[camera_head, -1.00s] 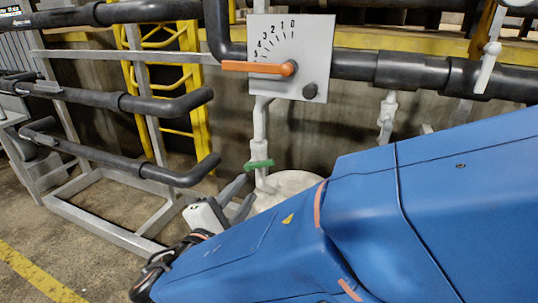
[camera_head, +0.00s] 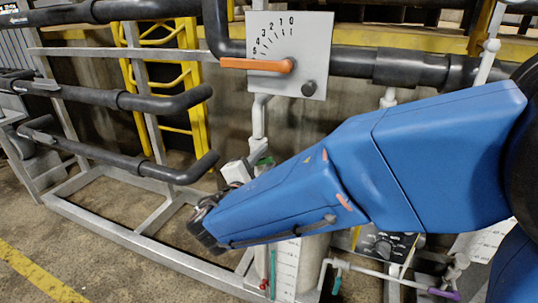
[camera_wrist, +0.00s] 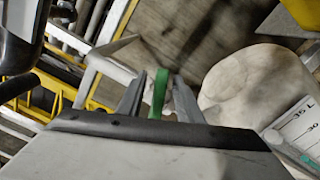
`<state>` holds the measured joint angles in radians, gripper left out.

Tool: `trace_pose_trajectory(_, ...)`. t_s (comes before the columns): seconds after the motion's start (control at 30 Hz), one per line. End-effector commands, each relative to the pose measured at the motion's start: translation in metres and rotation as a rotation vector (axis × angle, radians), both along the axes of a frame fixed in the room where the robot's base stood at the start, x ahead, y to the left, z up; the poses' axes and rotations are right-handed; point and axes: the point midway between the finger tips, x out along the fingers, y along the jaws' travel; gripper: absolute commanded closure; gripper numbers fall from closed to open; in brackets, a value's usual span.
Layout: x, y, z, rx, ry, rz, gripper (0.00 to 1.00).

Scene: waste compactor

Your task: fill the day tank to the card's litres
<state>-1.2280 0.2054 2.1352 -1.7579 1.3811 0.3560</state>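My gripper (camera_head: 257,163) is at the green valve handle (camera_head: 265,162) on the pale vertical pipe below the dial plate. In the wrist view the two fingers of my gripper (camera_wrist: 158,97) stand apart, with the green handle (camera_wrist: 159,93) between them; contact is not clear. The pale day tank (camera_head: 312,262) shows below my arm, which hides its upper part. Its round top shows in the wrist view (camera_wrist: 245,85). A white scale strip (camera_head: 287,268) runs up its front. A white scale marked 35 L and 30 (camera_wrist: 297,130) is at right in the wrist view.
An orange lever (camera_head: 257,65) points left on the numbered dial plate (camera_head: 303,48). Black pipes (camera_head: 120,100) on a grey frame stand at left, before a yellow ladder (camera_head: 165,75). A purple-handled valve (camera_head: 443,293) is low at right. Floor is clear at lower left.

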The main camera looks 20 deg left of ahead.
Motion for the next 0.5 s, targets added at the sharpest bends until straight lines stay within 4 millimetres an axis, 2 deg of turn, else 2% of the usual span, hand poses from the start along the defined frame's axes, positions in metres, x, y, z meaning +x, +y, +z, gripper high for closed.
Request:
trace_pose_trajectory(0.03,0.008,-0.002,0.000,0.000,0.001,-0.003,0.67)
trace_pose_trajectory(0.2,0.026,-0.002,-0.001,-0.001,0.001,-0.001,0.67)
trace_pose_trajectory(0.5,0.034,-0.003,0.000,0.000,0.000,0.000,0.67)
